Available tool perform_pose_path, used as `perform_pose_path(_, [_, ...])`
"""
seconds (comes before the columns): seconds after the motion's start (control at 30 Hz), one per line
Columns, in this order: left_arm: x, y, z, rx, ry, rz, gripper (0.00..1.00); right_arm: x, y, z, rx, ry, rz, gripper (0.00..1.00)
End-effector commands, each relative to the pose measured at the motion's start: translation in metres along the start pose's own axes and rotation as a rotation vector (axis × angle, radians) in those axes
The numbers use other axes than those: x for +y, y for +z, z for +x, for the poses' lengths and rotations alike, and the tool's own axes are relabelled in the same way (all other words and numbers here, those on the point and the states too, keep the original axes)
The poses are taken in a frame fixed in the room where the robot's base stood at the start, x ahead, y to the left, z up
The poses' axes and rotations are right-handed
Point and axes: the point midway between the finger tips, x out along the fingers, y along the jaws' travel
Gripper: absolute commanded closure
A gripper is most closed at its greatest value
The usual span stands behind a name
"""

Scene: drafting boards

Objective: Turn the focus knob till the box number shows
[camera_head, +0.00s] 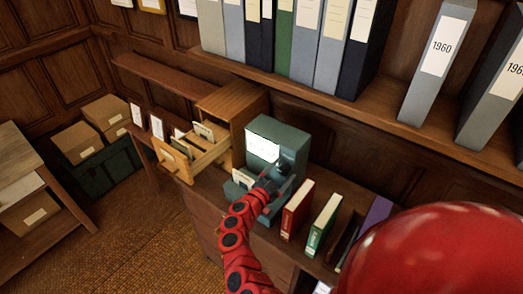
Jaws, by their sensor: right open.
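The teal reader (293,142) stands on the wooden desk in the middle of the view. Its bright screen (262,147) faces me; the marks on it are too small to read. My right gripper (282,170) is at the front right of the reader, close below the screen. It is small and dark here; it is open. I cannot make out the focus knob, and the gripper and wrist cover part of the reader's front. I cannot tell whether the gripper touches the reader. My left gripper is not in view.
Left of the reader is a wooden card cabinet (236,101) with an open drawer (190,158) of cards. Red (297,209) and green (323,224) books stand close to its right. A shelf of binders (307,35) hangs above. Boxes (77,141) are at far left.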

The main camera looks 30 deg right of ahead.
Motion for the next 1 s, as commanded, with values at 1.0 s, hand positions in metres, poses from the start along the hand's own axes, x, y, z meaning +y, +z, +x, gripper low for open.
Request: perform_pose_path(1.0, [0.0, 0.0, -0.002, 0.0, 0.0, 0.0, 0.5, 0.0, 0.0, -0.09, 0.001, 0.0, 0.0, 0.18])
